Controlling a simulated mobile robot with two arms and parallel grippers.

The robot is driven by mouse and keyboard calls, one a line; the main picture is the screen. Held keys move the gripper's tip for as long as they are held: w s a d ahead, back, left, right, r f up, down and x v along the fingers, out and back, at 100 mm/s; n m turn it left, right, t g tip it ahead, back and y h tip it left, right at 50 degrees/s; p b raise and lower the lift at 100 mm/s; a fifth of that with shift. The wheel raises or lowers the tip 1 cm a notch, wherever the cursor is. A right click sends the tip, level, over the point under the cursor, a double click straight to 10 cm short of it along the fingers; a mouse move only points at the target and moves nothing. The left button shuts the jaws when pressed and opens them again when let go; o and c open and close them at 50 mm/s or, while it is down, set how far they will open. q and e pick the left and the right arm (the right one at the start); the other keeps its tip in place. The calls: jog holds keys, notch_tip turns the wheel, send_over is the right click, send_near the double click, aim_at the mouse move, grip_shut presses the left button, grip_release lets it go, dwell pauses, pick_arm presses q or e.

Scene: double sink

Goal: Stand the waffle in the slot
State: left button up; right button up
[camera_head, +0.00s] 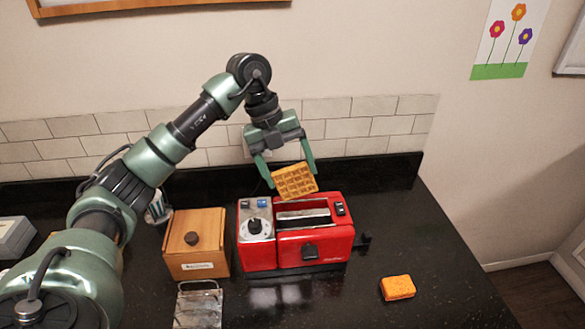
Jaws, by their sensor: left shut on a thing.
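The waffle (295,181) is golden brown with a square grid. My left gripper (288,172) is shut on it, with a green finger at each side, and holds it tilted. The waffle shows just above the back of a red toaster (313,251). The toaster has a long slot (303,217) on top, and the waffle appears apart from it. The slot's inside is too small to make out. My right gripper is not in view.
An orange sponge-like block (397,288) lies at the right on the black counter (440,255). A tiled wall (370,128) stands behind.

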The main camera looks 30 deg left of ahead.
aim_at(293, 196)
pick_arm(q)
jog(key=shift+w+f+b, duration=0.15)
jog(key=shift+f+b, duration=0.3)
jog(key=shift+f, duration=0.35)
jog(key=f+b, duration=0.2)
jog(key=shift+w+f, duration=0.2)
jog(key=shift+f, duration=0.1)
jog(key=shift+f+b, duration=0.5)
jog(key=shift+b, duration=0.05)
jog(key=shift+f+b, duration=0.55)
jog(key=shift+f, duration=0.8)
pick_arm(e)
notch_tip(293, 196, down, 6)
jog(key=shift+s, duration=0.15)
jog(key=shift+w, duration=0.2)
pick_arm(q)
jog(key=o, duration=0.9)
jog(key=shift+o, duration=0.2)
jog(key=shift+d, duration=0.15)
